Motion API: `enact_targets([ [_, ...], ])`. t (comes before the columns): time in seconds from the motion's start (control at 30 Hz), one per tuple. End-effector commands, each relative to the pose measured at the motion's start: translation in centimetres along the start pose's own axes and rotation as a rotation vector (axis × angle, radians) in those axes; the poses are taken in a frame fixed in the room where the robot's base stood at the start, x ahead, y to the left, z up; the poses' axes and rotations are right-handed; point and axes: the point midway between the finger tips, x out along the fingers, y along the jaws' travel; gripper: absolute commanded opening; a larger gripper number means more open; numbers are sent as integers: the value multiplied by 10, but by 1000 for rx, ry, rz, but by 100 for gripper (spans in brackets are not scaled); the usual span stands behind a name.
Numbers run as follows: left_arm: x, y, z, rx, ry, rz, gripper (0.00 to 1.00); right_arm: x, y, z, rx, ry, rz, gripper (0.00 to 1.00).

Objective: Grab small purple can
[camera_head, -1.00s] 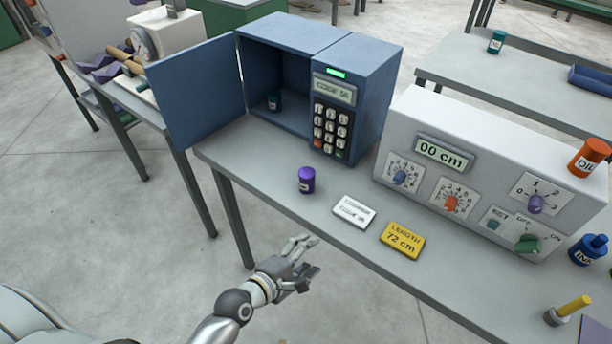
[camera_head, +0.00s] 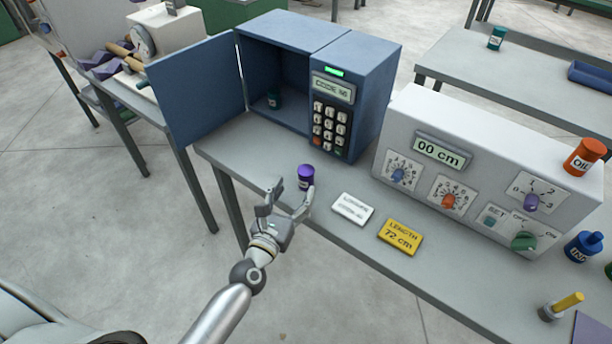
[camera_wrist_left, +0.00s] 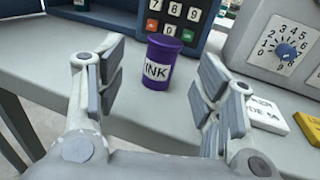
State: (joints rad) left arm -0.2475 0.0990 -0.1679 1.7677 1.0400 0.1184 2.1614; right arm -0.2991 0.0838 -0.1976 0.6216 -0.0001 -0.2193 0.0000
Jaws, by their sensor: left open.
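The small purple can (camera_head: 305,176) stands upright on the grey table near its front edge. In the left wrist view the purple can (camera_wrist_left: 161,62) shows a white label reading "INK" and sits between the two open fingers, ahead of their palm. My left gripper (camera_head: 288,202) is open and empty, just in front of the can in the head view; one fingertip overlaps the can's lower right edge. In the left wrist view the left gripper's fingers (camera_wrist_left: 158,85) stand on either side of the can. I cannot tell whether either finger touches it. My right gripper is not in view.
Behind the can stands a blue locker (camera_head: 355,95) with a keypad and an open door (camera_head: 197,90); a dark green can (camera_head: 273,100) is inside. Right of the can lie a white card (camera_head: 353,209) and a yellow card (camera_head: 400,236). A white control box (camera_head: 470,150) stands further right.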

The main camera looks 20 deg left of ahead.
Motion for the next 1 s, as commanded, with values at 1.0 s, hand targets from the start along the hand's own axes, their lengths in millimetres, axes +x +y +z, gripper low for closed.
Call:
enact_targets([
  [1.0, 76, -4, -1, 3, 2, -1, 60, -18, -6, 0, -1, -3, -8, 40],
])
